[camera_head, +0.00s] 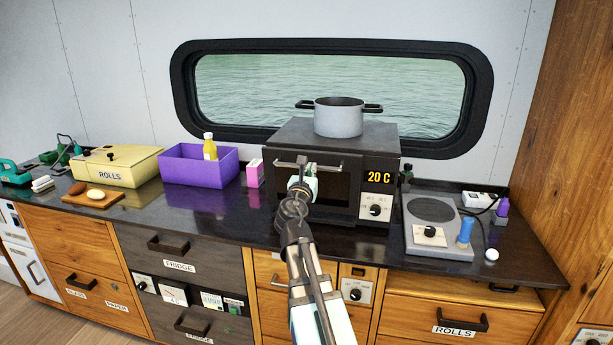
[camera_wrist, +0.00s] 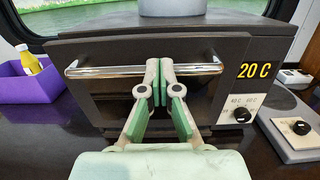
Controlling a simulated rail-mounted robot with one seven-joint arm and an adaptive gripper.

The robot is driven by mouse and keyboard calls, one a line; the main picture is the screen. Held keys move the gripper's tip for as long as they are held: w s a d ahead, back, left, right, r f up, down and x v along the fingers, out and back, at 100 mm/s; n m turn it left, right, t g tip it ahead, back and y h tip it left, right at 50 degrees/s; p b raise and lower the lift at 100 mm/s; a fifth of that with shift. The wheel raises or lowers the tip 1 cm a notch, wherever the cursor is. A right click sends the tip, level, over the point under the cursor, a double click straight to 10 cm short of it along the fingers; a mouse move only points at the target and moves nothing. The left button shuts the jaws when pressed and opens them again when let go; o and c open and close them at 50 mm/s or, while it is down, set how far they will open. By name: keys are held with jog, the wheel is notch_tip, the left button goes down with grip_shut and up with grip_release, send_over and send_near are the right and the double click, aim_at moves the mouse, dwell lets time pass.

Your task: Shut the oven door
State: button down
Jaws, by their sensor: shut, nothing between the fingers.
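The dark oven (camera_head: 330,135) stands on the counter below the window. Its door (camera_head: 342,188) is upright against the oven front, also seen in the wrist view (camera_wrist: 105,100); I cannot tell if a small gap is left at its edge. A silver handle bar (camera_wrist: 110,71) runs across the top of the door and also shows in the head view (camera_head: 284,164). My gripper (camera_wrist: 160,72) is shut and empty, its fingertips at the middle of the bar, in front of the door; contact is unclear. In the head view my gripper (camera_head: 303,168) hides part of the door.
A grey pot (camera_head: 338,119) stands on the oven. A purple bin (camera_head: 198,168) with a yellow bottle and a pink carton (camera_head: 254,173) are left of it. A hot plate (camera_head: 436,243) is to the right. The counter before the oven is mostly clear.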

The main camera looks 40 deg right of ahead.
aim_at(317, 153)
jog(key=p+x, duration=0.1)
jog(key=x, duration=0.6)
jog(key=shift+w+d, duration=0.1)
jog(key=shift+d, duration=0.05)
jog(key=shift+w+r+p, duration=0.1)
jog(key=shift+p, duration=0.4)
